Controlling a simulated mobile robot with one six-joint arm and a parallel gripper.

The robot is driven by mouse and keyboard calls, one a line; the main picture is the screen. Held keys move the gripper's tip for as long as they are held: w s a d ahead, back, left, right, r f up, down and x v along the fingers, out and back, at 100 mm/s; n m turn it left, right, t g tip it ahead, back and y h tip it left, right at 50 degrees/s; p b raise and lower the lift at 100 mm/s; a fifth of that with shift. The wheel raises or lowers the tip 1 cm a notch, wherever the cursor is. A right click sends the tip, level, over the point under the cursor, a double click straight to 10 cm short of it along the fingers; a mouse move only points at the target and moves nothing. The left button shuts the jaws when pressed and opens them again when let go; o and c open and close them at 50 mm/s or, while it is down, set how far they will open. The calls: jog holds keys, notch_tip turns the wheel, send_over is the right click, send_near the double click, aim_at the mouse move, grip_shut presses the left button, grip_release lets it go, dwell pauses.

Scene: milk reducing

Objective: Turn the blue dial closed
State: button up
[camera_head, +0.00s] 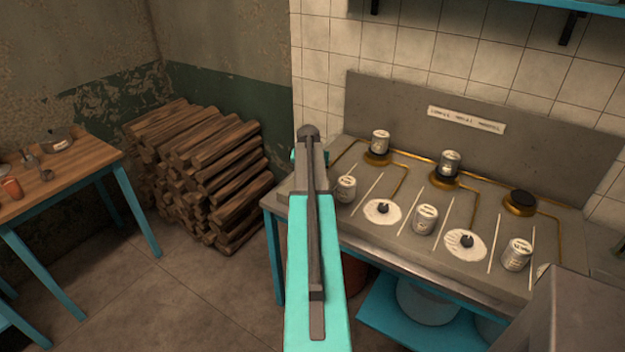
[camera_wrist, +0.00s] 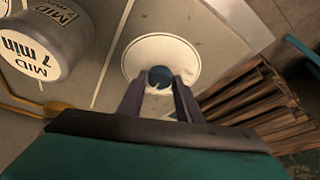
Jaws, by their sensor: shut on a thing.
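The blue dial (camera_wrist: 160,75) sits at the middle of a white round plate (camera_wrist: 181,48) on the counter, in the wrist view. My gripper (camera_wrist: 159,86) is at the dial, with its two dark fingers closed on either side of it. The fingers hide part of the dial's near side. In the head view my arm covers the dial and the gripper, so neither can be made out there. The dial's exact turn is hard to read.
A can marked "MID 7 min" (camera_wrist: 50,42) stands left of the dial in the wrist view. The counter (camera_head: 345,227) holds more cans, two dark dials on white plates (camera_head: 395,215), and burners with brass pipes. Stacked logs (camera_head: 210,170) lie left of the counter.

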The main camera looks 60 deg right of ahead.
jog(key=shift+m, duration=0.3)
jog(key=o, duration=1.1)
jog(key=shift+c, duration=0.2)
jog(key=shift+r, duration=0.1)
jog(key=b+v, duration=0.3)
jog(key=v, duration=1)
jog(key=shift+r, duration=0.3)
jog(key=shift+a, duration=0.15)
